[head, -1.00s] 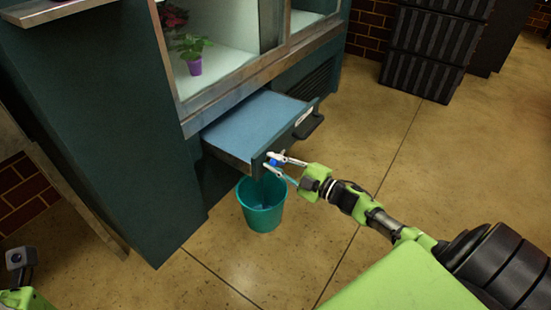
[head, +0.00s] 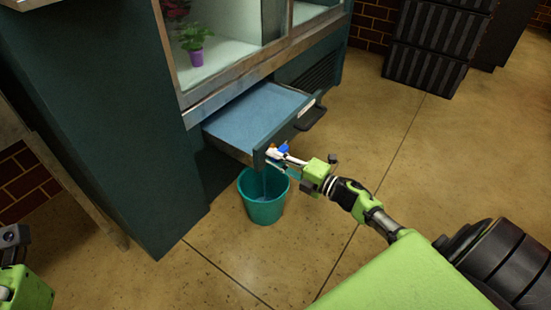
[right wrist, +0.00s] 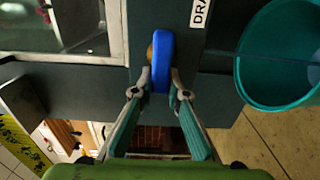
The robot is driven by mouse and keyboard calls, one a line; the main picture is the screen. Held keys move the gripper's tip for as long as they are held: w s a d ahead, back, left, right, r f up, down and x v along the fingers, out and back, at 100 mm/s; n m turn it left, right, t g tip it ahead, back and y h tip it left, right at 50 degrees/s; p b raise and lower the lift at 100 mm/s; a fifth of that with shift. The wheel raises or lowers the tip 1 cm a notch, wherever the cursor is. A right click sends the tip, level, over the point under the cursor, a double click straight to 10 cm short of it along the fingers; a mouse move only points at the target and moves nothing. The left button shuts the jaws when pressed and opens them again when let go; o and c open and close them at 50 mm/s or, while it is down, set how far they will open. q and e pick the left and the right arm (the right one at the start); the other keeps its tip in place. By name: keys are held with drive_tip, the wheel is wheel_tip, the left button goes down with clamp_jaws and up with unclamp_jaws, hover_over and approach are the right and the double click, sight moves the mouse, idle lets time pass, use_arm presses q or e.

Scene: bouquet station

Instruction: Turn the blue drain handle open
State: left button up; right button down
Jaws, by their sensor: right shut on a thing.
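The blue drain handle (head: 284,149) is at the front left corner of the pulled-out drawer tray (head: 262,157). It also shows in the right wrist view (right wrist: 162,62), on a brass-coloured fitting (right wrist: 149,52). My right gripper (head: 279,157) is shut on the handle, its two fingertips on either side of it in the right wrist view (right wrist: 161,82). A teal bucket (head: 264,210) stands on the floor under that corner. A thin, pale streak runs from the corner down into the bucket. My left gripper (head: 14,240) shows only partly at the left edge, away from the drawer.
The dark green cabinet (head: 110,130) rises behind and left of the drawer. A potted plant (head: 196,45) stands inside its display. A black drawer handle (head: 311,117) juts from the drawer front. Black crates (head: 432,45) stand at the back.

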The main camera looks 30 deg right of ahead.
drive_tip(key=shift+f, duration=0.1)
idle(0.3)
drive_tip(key=c, duration=2)
unclamp_jaws()
drive_tip(key=shift+o, duration=0.2)
drive_tip(key=v, duration=1.2)
